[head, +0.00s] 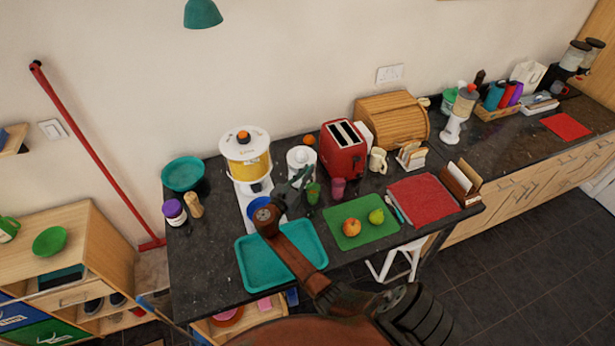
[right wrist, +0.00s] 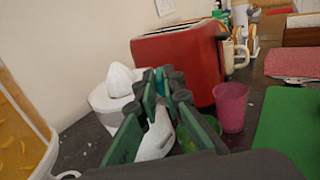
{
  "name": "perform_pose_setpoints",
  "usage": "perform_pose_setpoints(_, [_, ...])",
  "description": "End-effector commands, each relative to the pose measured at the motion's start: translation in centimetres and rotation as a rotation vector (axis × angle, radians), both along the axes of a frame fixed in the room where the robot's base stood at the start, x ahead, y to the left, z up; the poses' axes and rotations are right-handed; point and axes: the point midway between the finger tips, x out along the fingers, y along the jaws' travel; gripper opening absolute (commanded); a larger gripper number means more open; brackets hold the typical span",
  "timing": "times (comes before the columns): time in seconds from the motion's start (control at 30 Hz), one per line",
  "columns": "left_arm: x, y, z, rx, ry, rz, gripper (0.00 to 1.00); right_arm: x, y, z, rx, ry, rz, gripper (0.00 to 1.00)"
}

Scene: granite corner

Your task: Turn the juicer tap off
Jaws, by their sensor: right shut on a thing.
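The white juicer (head: 302,157) stands on the dark counter, left of the red toaster. In the right wrist view the juicer (right wrist: 113,88) shows its pointed white cone at the left of my fingers. My right gripper (head: 301,178) is at the juicer's front. In the right wrist view my right gripper (right wrist: 166,100) is shut on a white part (right wrist: 157,138) that looks like the juicer's tap. The fingers hide much of it, so its angle is unclear. A green cup (head: 313,193) stands just beside the gripper. My left gripper is not in view.
The white dispenser with yellow contents (head: 246,160) is left of the juicer, with a blue bowl (head: 259,207) below. The red toaster (head: 343,150) and pink cup (head: 338,188) are close on the right. A teal tray (head: 255,277) lies in front, under my arm.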

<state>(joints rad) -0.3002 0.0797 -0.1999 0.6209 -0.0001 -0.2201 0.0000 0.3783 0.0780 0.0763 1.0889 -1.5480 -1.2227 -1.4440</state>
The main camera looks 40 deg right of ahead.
Motion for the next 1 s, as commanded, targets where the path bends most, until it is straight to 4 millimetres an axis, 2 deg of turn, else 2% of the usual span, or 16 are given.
perform_pose_setpoints(0.1, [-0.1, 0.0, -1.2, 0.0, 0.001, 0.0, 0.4, 0.3, 0.1, -0.2, 0.0, -0.001, -0.057, 0.0])
perform_pose_setpoints(0.3, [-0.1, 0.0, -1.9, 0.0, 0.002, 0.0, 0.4, 0.4, 0.1, -0.1, -0.001, 0.0, -0.122, 0.0])
perform_pose_setpoints(0.87, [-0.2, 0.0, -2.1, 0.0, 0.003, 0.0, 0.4, 0.4, 0.0, 0.1, -0.001, 0.0, -0.147, 0.0])
perform_pose_setpoints(0.9, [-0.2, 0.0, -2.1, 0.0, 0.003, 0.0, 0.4, 0.4, 0.0, 0.1, -0.001, -0.001, -0.147, 0.1])
perform_pose_setpoints(1.0, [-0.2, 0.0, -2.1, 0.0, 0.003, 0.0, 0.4, 0.4, 0.0, 0.1, -0.001, -0.001, -0.147, 0.17])
